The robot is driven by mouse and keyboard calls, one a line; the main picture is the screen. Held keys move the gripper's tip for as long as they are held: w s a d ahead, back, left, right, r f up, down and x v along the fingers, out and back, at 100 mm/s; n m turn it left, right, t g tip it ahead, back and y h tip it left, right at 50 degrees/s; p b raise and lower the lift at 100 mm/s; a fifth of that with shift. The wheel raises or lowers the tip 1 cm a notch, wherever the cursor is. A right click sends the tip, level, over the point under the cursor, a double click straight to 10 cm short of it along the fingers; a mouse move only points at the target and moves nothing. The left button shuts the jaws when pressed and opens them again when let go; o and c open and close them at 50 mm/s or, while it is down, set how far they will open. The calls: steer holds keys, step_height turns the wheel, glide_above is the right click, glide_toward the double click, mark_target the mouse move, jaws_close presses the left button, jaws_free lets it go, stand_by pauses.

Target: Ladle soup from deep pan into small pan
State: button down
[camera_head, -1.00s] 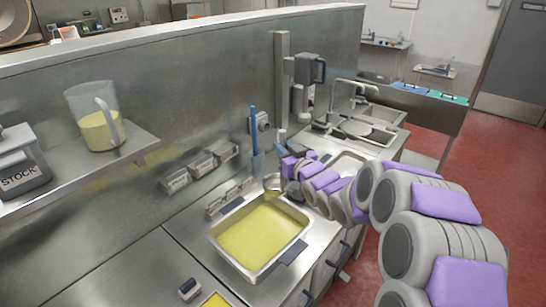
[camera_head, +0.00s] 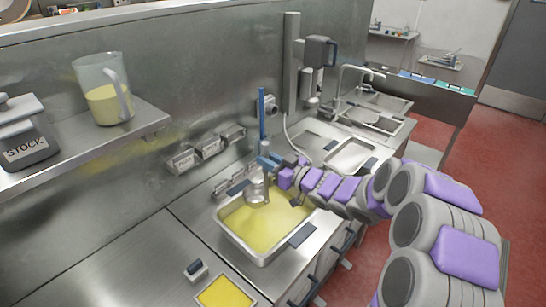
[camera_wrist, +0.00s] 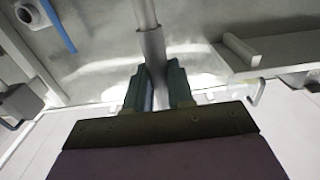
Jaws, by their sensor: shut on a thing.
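The deep rectangular steel pan (camera_head: 306,217) holds yellow soup and sits in the counter. My gripper (camera_head: 268,163) is above its back rim, shut on the ladle's metal handle; in the wrist view the handle (camera_wrist: 151,42) stands between the dark fingers (camera_wrist: 160,92). The ladle's steel bowl (camera_head: 257,190) is over the back part of the soup; whether it dips in is unclear. A smaller pan (camera_head: 226,294) with yellow contents is at the bottom edge, partly cut off. An empty-looking shallow steel pan (camera_head: 351,155) lies behind my arm to the right.
A blue rod (camera_head: 262,112) stands upright by the back wall, close behind my gripper. A shelf at left carries a jug (camera_head: 104,95) of yellow liquid and a STOCK container (camera_head: 25,138). Small labelled holders (camera_head: 208,147) line the wall. The left counter (camera_head: 140,265) is mostly clear.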

steer(key=shift+f+b, duration=1.6)
steer(key=shift+f, duration=3.2)
step_height(320, 180, up, 13)
steer(key=d+p, duration=0.2)
steer(key=p, duration=0.8)
steer(key=shift+r, duration=0.2)
